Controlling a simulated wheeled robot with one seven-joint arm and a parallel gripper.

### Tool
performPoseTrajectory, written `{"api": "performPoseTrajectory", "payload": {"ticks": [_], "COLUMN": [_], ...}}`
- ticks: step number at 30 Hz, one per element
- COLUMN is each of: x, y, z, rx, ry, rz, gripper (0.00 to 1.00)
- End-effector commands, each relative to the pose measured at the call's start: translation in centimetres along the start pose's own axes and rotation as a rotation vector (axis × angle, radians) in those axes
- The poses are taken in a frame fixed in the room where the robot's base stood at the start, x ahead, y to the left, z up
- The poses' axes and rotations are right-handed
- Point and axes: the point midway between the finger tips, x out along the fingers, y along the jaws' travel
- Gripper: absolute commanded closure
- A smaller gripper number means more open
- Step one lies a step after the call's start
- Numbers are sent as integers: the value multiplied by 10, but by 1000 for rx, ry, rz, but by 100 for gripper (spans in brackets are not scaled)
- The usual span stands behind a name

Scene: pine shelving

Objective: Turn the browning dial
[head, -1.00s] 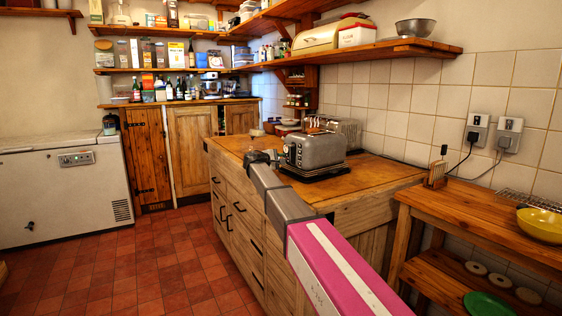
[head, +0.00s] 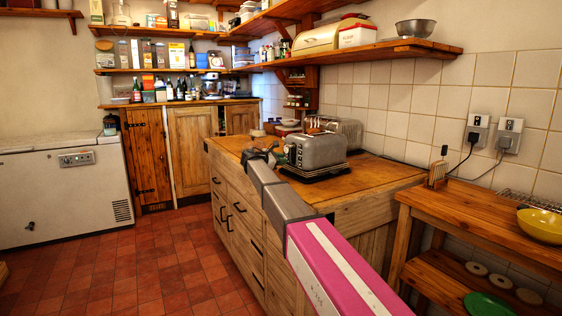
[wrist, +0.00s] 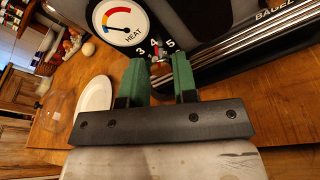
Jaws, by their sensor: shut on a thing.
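The grey toaster (head: 318,151) stands on a dark base on the wooden counter. In the wrist view its dark end panel carries a round white HEAT gauge (wrist: 121,22) and the numbers 3, 4 and 5. The small browning dial (wrist: 158,49) shows just below these numbers, largely hidden by my fingers. My gripper (wrist: 161,66) has its two green fingers on either side of the dial and is shut on it, tilted relative to the panel. In the head view my gripper (head: 271,154) is at the toaster's left end.
The wooden counter (head: 385,172) is mostly clear in front of the toaster. A wire rack (head: 345,130) stands behind it. A white round dish (wrist: 93,94) lies near the fingers in the wrist view. A side table with a yellow bowl (head: 541,226) is at right.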

Motion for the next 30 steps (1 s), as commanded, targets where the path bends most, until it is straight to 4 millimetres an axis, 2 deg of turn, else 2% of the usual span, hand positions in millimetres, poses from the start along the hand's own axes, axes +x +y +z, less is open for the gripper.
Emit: {"api": "performPoseTrajectory", "payload": {"ticks": [19,20,22,30], "x": [0,0,0,0], "y": [-1,-1,-1,0], "z": [-1,-1,-1,0], "rx": [-53,-53,-53,-52], "ry": [-2,-2,-2,-3], "rz": [-11,-11,-10,-9], "gripper": [97,70,48,48]}}
